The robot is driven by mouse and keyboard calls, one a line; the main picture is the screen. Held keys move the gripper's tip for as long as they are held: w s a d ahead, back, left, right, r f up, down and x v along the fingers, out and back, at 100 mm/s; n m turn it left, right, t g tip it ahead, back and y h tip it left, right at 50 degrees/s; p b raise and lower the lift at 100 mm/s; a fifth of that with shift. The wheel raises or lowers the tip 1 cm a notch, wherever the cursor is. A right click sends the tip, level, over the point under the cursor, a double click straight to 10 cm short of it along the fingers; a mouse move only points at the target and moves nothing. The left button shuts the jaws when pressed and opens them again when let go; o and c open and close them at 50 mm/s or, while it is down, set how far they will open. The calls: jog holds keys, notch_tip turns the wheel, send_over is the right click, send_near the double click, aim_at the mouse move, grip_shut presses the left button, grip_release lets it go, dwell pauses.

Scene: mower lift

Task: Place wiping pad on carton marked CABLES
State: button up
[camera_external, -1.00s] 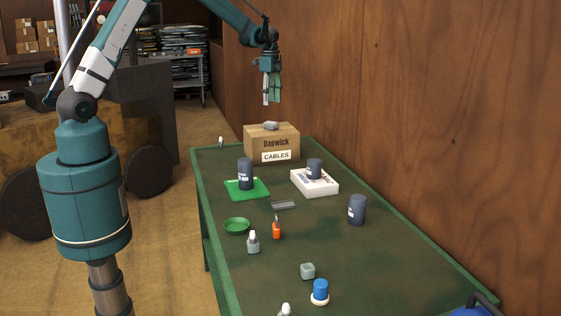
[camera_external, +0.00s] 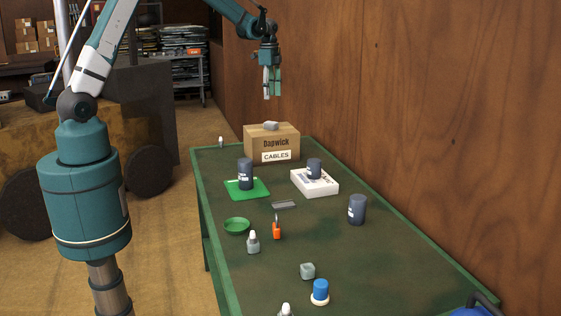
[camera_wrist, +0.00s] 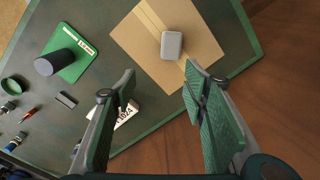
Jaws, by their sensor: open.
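The brown carton marked CABLES (camera_external: 285,143) stands at the far end of the green table. A small grey, rounded pad (camera_external: 271,126), which looks like the wiping pad, lies on its top. In the wrist view the pad (camera_wrist: 171,45) rests flat near the tape strip of the carton (camera_wrist: 142,50), with cardboard showing all round it. My gripper (camera_external: 272,97) hangs above the carton, clear of the pad. In the wrist view my gripper (camera_wrist: 159,69) has its fingers wide apart and nothing between them.
A dark canister (camera_external: 245,174) stands on a green mat (camera_external: 261,188). A green dish (camera_external: 236,225) and small bottles are nearer. A wooden wall (camera_external: 440,120) runs along the right.

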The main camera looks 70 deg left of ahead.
jog(key=s+d+r+n+t, duration=0.2)
jog(key=s+d+r, duration=0.55)
jog(key=d, duration=0.45)
jog(key=s+d+r+n+t, duration=0.1)
jog(key=s+d+r+n, duration=0.1)
jog(key=s+d+r, duration=0.65)
jog(key=s+d+f+n+t, duration=0.1)
jog(key=s+d+n+t, duration=0.2)
jog(key=s+d, duration=1.5)
jog(key=shift+s+d+f+n+t, duration=0.2)
jog(key=shift+s+d+n+t, duration=0.35)
jog(key=shift+s, duration=1.35)
jog(key=shift+a, duration=0.15)
